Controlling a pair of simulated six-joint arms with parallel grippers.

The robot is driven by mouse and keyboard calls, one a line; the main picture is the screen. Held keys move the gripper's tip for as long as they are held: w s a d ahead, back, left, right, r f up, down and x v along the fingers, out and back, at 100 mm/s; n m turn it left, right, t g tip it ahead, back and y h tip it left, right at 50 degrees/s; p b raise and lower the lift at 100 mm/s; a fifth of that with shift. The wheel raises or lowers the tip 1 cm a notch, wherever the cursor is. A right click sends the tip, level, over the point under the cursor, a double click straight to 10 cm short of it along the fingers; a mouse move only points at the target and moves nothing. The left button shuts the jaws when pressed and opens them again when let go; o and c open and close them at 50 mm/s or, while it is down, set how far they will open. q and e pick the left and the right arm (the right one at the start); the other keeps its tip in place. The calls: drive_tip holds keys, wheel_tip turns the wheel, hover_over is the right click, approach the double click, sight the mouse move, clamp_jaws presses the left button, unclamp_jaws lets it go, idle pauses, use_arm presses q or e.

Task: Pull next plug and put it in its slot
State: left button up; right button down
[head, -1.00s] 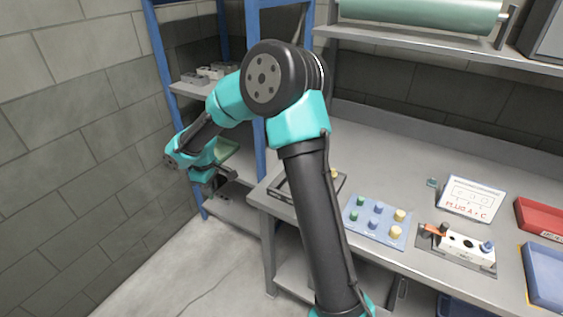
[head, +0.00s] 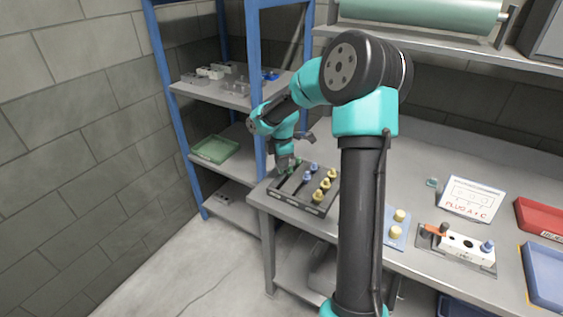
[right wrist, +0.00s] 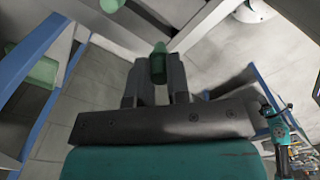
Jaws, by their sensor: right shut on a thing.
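My right gripper (head: 283,163) is at the left rear end of a dark tray (head: 287,198) on the bench's left end. In the right wrist view its fingers (right wrist: 158,85) are shut on a green plug (right wrist: 158,64). The tray carries green plugs (head: 298,161), blue plugs (head: 308,176) and yellow plugs (head: 318,196). A white block with holes (head: 462,243) stands right of my arm, with a blue plug (head: 487,246) at its right end. A card reading "PLUG A + C" (head: 471,198) stands behind it. My left gripper is not in the head view.
A blue board (head: 390,243) with yellow knobs is partly hidden behind my arm. A red bin (head: 540,217) and a blue bin (head: 545,275) are at the right. A blue-post shelf with a green tray (head: 215,149) stands left of the bench.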

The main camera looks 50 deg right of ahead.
sight(282, 173)
drive_tip(key=shift+f, duration=0.15)
drive_tip(key=shift+f, duration=2.25)
drive_tip(key=shift+f, duration=0.95)
idle(0.4)
drive_tip(key=c, duration=1)
unclamp_jaws()
drive_tip(key=shift+r, duration=0.1)
wheel_tip(282, 173, up, 17)
drive_tip(key=shift+r, duration=0.15)
